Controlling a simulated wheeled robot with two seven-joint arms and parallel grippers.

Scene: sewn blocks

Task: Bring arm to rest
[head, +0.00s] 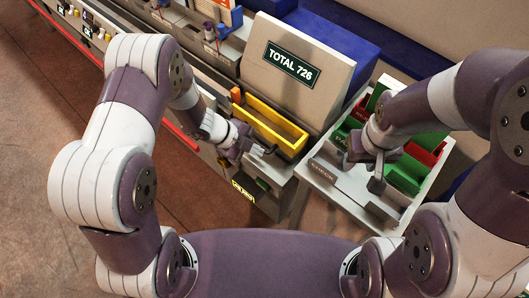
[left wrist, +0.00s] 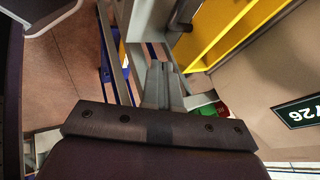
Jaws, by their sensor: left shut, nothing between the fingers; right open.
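My left gripper (head: 257,152) is shut and empty, in front of the yellow tray at the end of the grey workbench. In the left wrist view its fingers (left wrist: 160,85) are together with nothing between them, with the yellow tray (left wrist: 225,35) beyond to the right. My right gripper (head: 376,175) is open over the small table with green and red bins. Its fingers point down, and I cannot tell whether they touch anything there.
Green bins (head: 405,174) and a red bin (head: 423,152) stand on the small table (head: 323,171). Open floor (head: 35,150) lies to the left.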

